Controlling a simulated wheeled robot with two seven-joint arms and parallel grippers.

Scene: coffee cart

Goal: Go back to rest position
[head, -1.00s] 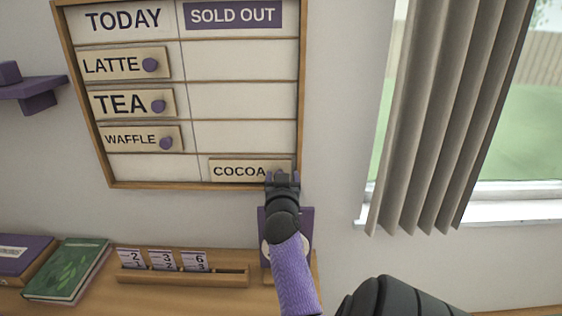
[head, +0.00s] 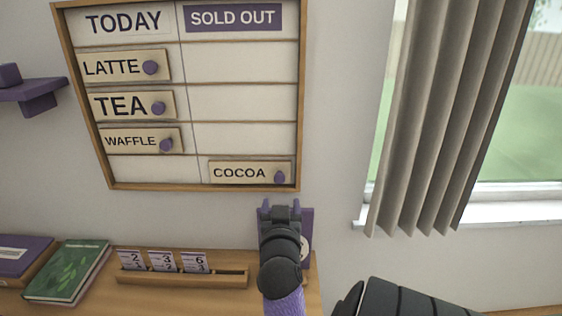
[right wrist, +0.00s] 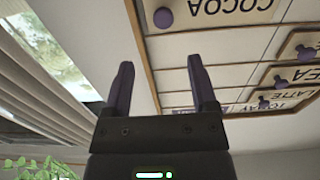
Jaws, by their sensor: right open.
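My right gripper (head: 281,205) is open and empty, just below the menu board's lower right corner and apart from it. Its two purple fingers also show spread in the right wrist view (right wrist: 161,88). The COCOA plate (head: 248,172) with its purple knob sits in the bottom row under SOLD OUT; it shows upside down in the right wrist view (right wrist: 225,10). The LATTE (head: 125,66), TEA (head: 132,103) and WAFFLE (head: 140,140) plates sit under TODAY. My left gripper is not in view.
The wood-framed menu board (head: 240,65) hangs on the wall. Below, a wooden counter (head: 185,290) holds a rack of number cards (head: 183,277), a green book (head: 68,271) and a purple item behind my arm. A curtain (head: 440,110) and window are at right.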

